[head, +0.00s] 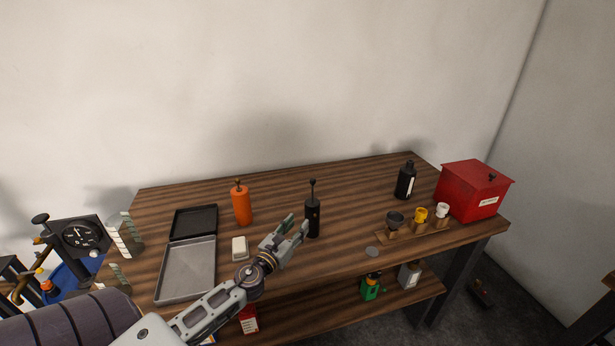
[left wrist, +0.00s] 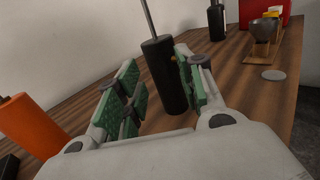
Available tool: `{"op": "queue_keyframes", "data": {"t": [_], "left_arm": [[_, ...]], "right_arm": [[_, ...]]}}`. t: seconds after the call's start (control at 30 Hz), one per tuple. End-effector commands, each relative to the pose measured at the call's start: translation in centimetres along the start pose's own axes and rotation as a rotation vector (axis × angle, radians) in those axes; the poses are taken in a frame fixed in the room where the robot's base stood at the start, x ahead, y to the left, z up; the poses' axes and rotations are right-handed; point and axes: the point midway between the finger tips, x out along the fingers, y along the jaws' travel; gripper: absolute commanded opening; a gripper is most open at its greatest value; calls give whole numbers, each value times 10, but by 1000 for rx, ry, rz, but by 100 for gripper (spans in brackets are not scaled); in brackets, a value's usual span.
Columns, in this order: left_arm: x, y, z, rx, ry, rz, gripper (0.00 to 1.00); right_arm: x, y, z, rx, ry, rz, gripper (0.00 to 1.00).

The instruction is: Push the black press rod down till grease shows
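The black cylinder with the thin black press rod (head: 312,190) on top stands upright on the wooden table, right of the orange one. The rod is raised and has a small knob. My left gripper (head: 296,226) is just left of and in front of the black cylinder (head: 312,218). In the left wrist view my left gripper (left wrist: 155,90) is open, its green-padded fingers apart, with the black cylinder (left wrist: 166,80) upright beyond and between them. I cannot tell whether a finger touches it. No grease shows. My right gripper is not in view.
An orange cylinder (head: 241,205), a white block (head: 240,247) and an open grey tray (head: 187,270) are to the left. A black bottle (head: 405,182), a wooden rack (head: 412,232) with cups and a red box (head: 473,190) are to the right. A grey disc (head: 372,252) lies near the front edge.

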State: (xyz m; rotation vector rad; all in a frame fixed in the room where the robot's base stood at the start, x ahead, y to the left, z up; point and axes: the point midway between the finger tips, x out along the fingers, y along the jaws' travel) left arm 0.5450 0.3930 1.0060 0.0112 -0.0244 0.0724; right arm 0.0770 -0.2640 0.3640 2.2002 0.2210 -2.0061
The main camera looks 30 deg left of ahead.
Motion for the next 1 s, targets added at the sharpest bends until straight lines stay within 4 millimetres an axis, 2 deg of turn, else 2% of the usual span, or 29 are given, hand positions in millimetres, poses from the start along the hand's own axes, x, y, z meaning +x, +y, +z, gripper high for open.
{"op": "queue_keyframes", "data": {"t": [0.03, 0.2, 0.27, 0.4, 0.63, 0.77, 1.0], "left_arm": [[5, 1, 7, 15, -14, -8, 27], [23, 12, 37, 86, -61, -27, 5], [30, 21, 45, 119, -73, -29, 0], [48, 48, 60, 173, -86, -20, 0], [74, 92, 73, 153, -57, -35, 0], [84, 108, 76, 46, -25, -78, 0], [94, 124, 80, -296, 39, -167, 0]], "right_arm": [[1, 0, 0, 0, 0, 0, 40], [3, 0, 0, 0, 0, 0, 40], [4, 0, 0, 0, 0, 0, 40], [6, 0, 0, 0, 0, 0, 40], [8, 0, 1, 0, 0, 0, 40], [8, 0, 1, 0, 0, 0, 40], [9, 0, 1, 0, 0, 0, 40]]}}
